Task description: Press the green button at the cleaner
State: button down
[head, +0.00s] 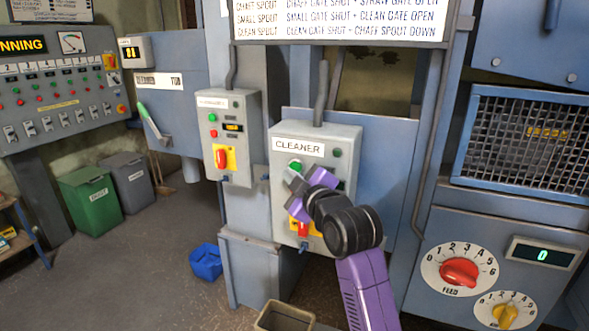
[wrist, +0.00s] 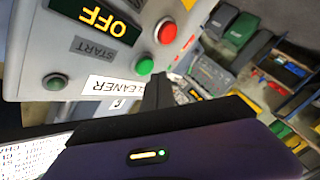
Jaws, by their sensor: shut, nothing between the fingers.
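The cleaner box is a grey control box (head: 343,146) with a CLEANER label (head: 298,146); it also shows turned over in the wrist view (wrist: 30,55). Its green button (head: 295,165) shows just above my fingertips in the head view. In the wrist view the green button (wrist: 145,66) is uncovered, beside the fingertips. My gripper (head: 289,174) is shut and empty, close in front of the box; its dark fingers show in the wrist view (wrist: 158,82). I cannot tell whether they touch the button. A red button (wrist: 166,31) and a lit OFF display (wrist: 103,18) are nearby.
A second control box (head: 231,130) with a red rotary switch stands to the left. A blue panel with a red feed knob (head: 459,272) is at right. A blue bucket (head: 206,262) and a green bin (head: 90,202) stand on the floor at left.

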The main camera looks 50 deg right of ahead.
jog(key=shift+d, duration=0.15)
dwell(0.5)
jog(key=shift+w+d, duration=0.15)
jog(key=shift+d, duration=0.1)
jog(key=shift+w+d, duration=0.15)
jog(key=shift+d, duration=0.35)
dwell(0.8)
jog(key=shift+a, duration=0.2)
jog(key=shift+s+a+p, duration=0.35)
jog(key=shift+a+p, duration=0.1)
jog(key=shift+a, duration=0.25)
jog(key=shift+a, duration=0.1)
jog(key=shift+s+a+p, duration=0.2)
jog(key=shift+s+a, duration=0.1)
jog(key=shift+a, duration=0.45)
jog(key=shift+s+a+p, duration=0.2)
jog(key=shift+s+a, duration=0.05)
jog(key=shift+a, duration=0.5)
jog(key=shift+s+a+p, duration=0.2)
jog(key=shift+s+a, duration=0.1)
jog(key=shift+a, duration=0.45)
